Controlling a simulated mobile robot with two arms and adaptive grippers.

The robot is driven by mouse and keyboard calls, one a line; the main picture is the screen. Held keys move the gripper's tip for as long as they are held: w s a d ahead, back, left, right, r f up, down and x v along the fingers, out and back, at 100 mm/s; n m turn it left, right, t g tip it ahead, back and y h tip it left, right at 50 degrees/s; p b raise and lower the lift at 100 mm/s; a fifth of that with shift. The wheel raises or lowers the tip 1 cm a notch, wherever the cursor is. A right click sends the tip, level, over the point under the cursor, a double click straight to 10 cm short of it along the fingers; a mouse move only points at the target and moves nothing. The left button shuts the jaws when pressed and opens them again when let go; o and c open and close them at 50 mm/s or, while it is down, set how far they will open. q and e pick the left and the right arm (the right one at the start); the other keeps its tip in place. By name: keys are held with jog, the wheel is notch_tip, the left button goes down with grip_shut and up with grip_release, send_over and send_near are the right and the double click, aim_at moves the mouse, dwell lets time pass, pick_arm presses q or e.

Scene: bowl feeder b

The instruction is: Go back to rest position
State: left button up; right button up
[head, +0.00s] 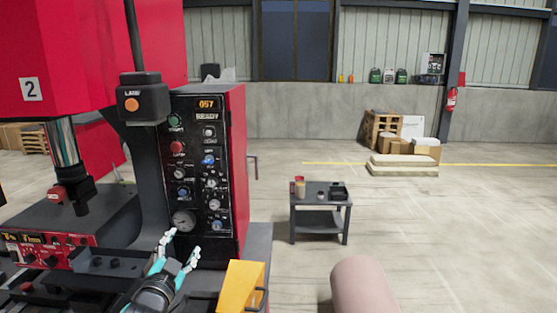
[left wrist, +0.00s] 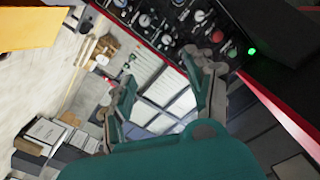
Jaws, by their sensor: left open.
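My left gripper (head: 181,247) is in the lower left of the head view, in front of the lower part of the black control panel (head: 208,160). Its two pale fingers with teal parts are spread, and nothing is between them. In the left wrist view the gripper (left wrist: 165,85) also has its fingers apart, with the panel's gauges and knobs beyond the fingertips at the top. I cannot tell the exact gap to the panel. My right gripper is in neither view.
A red press machine (head: 85,50) fills the left side. A yellow-orange bin (head: 242,282) stands just right of my left gripper and shows at the wrist view's upper left (left wrist: 30,25). A small dark table (head: 320,205) stands farther off.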

pick_arm(q)
jog(key=s+d+f+n+g, duration=0.1)
jog(key=s+f+n+g, duration=0.4)
jog(key=s+f, duration=1.15)
jog(key=s+d+f+g, duration=0.1)
jog(key=s+f+g, duration=0.35)
jog(key=s, duration=0.65)
jog(key=s+f+g, duration=0.4)
jog(key=s+g, duration=0.1)
jog(key=s, duration=0.5)
notch_tip(320, 180, down, 28)
jog(key=s+g+b, duration=0.1)
jog(key=s+b, duration=0.1)
jog(key=s+a+f+g+b, duration=0.1)
jog(key=s+a+f+b, duration=0.1)
jog(key=s+f, duration=1.4)
notch_tip(320, 180, down, 3)
jog(key=shift+s+a+r, duration=0.15)
jog(key=shift+s+a, duration=0.1)
jog(key=shift+a, duration=0.1)
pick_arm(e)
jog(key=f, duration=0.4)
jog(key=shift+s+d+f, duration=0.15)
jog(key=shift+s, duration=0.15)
